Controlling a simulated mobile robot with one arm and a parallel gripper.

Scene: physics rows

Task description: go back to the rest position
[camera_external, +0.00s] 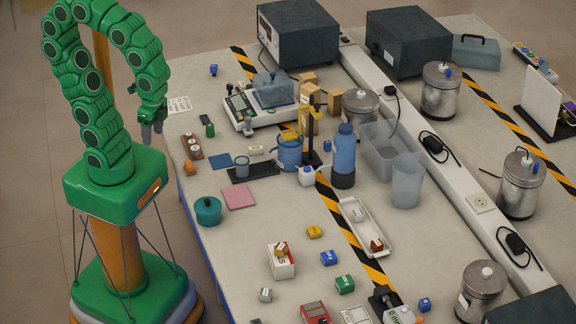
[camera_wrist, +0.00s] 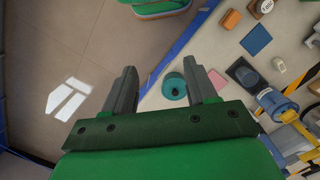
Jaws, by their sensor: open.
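My gripper (camera_external: 152,131) hangs from the curled green arm near the left edge of the table (camera_external: 240,238). In the wrist view my gripper (camera_wrist: 166,78) shows two dark fingers spread wide apart, with nothing held between them. Below it, a teal pot (camera_wrist: 174,86) on the table shows in the gap by the right finger. The same teal pot (camera_external: 208,211) stands at the table's left edge in the external view, apart from the gripper.
A pink pad (camera_external: 238,198), a blue mug (camera_external: 289,151), a scale (camera_external: 245,106) and a blue bottle (camera_external: 343,155) stand on the table. Several small coloured blocks lie toward the front.

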